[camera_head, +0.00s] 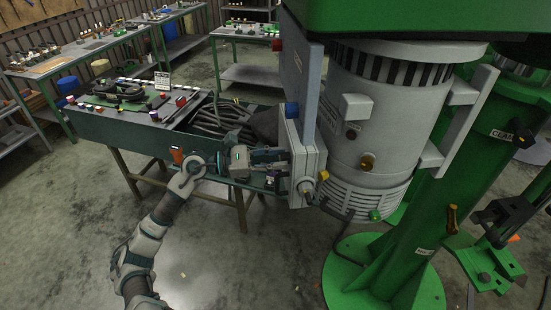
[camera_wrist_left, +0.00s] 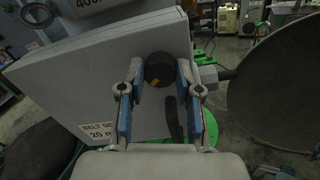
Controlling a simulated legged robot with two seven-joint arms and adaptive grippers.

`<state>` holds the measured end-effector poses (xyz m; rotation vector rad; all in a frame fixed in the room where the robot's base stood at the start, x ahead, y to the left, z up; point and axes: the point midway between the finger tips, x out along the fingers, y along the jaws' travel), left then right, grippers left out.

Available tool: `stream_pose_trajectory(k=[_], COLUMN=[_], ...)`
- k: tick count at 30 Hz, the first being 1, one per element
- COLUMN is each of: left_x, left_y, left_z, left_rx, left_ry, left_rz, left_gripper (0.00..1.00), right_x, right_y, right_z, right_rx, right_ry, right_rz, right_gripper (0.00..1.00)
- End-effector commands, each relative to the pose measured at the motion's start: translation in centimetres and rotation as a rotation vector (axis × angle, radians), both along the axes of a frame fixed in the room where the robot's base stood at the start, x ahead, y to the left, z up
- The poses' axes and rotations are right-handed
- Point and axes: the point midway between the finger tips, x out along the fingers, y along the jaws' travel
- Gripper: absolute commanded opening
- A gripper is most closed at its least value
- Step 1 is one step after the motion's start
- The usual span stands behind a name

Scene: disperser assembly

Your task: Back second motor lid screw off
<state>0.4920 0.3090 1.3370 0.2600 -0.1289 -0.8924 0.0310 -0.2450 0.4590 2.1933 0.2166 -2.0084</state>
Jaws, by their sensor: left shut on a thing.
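The grey motor (camera_head: 380,120) hangs on the green machine, with a flat grey lid box (camera_head: 311,165) on its left side. My left gripper (camera_head: 286,167) reaches the lid's left face from the left. In the left wrist view, the blue-padded fingers of my left gripper (camera_wrist_left: 161,80) are shut on a dark round screw knob (camera_wrist_left: 159,68) with a yellow mark, at the lid (camera_wrist_left: 85,85). I cannot tell whether its thread is still in the lid. My right gripper is out of view.
A green workbench (camera_head: 120,122) with tools and coloured knobs stands behind my left arm. The green machine column (camera_head: 410,215) and its round base stand at the right. In the wrist view a large dark disc (camera_wrist_left: 275,90) is close on the right.

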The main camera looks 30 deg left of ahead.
Motion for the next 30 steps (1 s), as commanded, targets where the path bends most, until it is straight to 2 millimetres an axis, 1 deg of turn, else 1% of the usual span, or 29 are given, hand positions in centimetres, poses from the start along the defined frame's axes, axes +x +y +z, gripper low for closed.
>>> stream_pose_trajectory(k=[5,15,30], left_x=[0.09,0.15,0.19], left_y=[0.17,0.31,0.34], left_z=[-0.14,-0.24,-0.35], left_rx=[-0.063,-0.252,-0.549], left_ry=[0.081,0.323,0.699], left_rz=[0.003,0.003,0.002], left_gripper=[0.0,0.0,0.0], right_x=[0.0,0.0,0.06], right_y=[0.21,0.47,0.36], right_z=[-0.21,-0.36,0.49], right_rx=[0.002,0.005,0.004], right_ry=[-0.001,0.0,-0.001], right_rz=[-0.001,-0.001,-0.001], right_gripper=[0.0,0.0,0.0])
